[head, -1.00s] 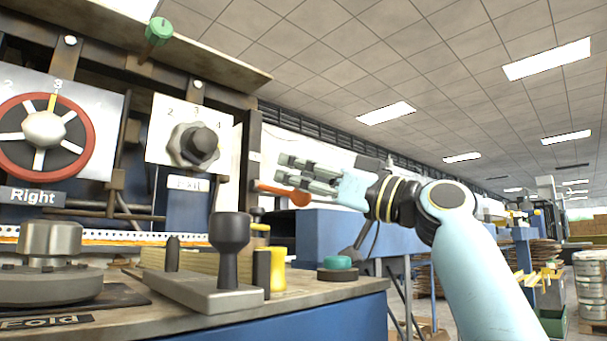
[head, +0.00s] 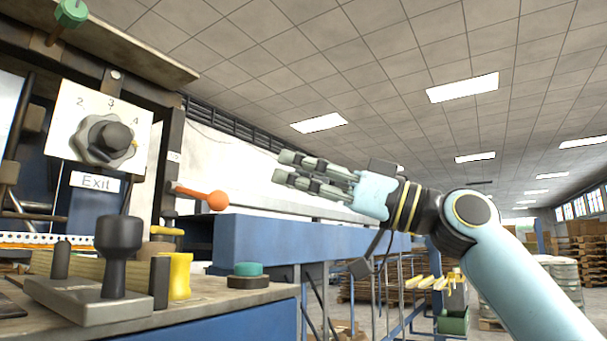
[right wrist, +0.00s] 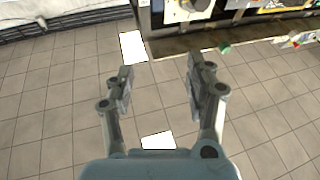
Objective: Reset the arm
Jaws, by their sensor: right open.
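My right arm comes in from the lower right. The gripper is clear of the machine, to the right of an orange ball-ended lever (head: 217,200). My left gripper is in neither view.
The machine's panel has a grey knob (head: 104,139) above an "Exit" label (head: 95,182). On the bench stand a black-handled block (head: 118,250), a yellow part (head: 180,275) and a teal-topped button (head: 249,269). A green bin (head: 453,322) and pallets (head: 587,240) lie farther right.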

